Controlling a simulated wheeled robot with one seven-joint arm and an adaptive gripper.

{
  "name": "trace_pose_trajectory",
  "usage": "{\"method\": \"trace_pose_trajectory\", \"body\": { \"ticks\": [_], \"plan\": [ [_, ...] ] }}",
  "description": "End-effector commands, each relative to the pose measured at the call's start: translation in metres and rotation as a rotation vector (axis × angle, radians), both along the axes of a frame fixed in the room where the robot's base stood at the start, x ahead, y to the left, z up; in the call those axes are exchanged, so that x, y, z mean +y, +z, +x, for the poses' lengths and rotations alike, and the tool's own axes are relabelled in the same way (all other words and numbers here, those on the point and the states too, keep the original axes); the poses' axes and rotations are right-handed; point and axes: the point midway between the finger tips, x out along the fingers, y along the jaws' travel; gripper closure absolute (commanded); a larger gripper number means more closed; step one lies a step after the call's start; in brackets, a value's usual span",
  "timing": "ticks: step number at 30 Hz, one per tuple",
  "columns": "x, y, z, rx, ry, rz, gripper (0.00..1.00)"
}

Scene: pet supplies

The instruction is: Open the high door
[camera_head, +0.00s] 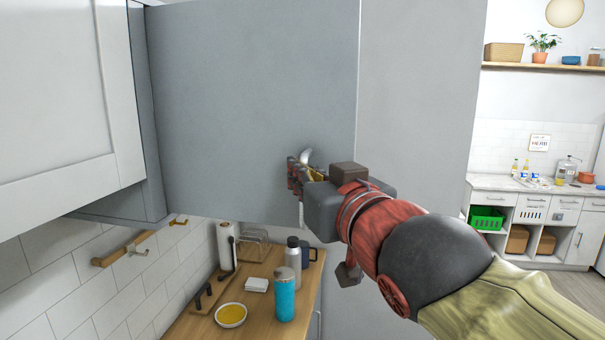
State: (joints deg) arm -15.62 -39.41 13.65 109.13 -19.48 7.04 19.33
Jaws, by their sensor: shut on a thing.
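The high door appears as a large flat grey panel (245,95) in the upper middle of the head view, above the counter. A small pale curved handle (306,156) shows near its lower right corner. My gripper (300,178) is at that corner, shut on the handle, with its fingers partly hidden by its own body and wrist. The grip on the handle is small and hard to see in detail. The panel's left edge meets a darker grey cabinet frame (149,120). I cannot tell how far the door stands from its frame.
White cabinet fronts (60,100) are close on the left. Below, a wooden counter (260,318) holds a blue bottle (284,297), a grey bottle (293,258), a yellow-filled bowl (230,315) and a paper roll (225,247). A tall grey panel (415,90) stands behind my arm.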

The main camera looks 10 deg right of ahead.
Motion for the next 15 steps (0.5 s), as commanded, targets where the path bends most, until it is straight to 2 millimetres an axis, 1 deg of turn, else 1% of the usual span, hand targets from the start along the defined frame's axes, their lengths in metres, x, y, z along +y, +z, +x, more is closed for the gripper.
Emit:
{"method": "trace_pose_trajectory", "body": {
  "ticks": [1, 2, 9, 11, 15],
  "plan": [
    [-0.0003, 0.0056, -0.0019, -0.010, 0.001, 0.002, 1.00],
    [-0.0003, 0.0056, -0.0019, -0.010, 0.001, 0.002, 0.91],
    [-0.0002, 0.0025, -0.0008, -0.005, 0.000, 0.001, 0.77],
    [-0.0001, 0.0019, -0.0006, -0.004, 0.000, 0.001, 0.74],
    [-0.0001, 0.0010, -0.0004, -0.002, 0.000, 0.000, 0.74]
  ]
}}
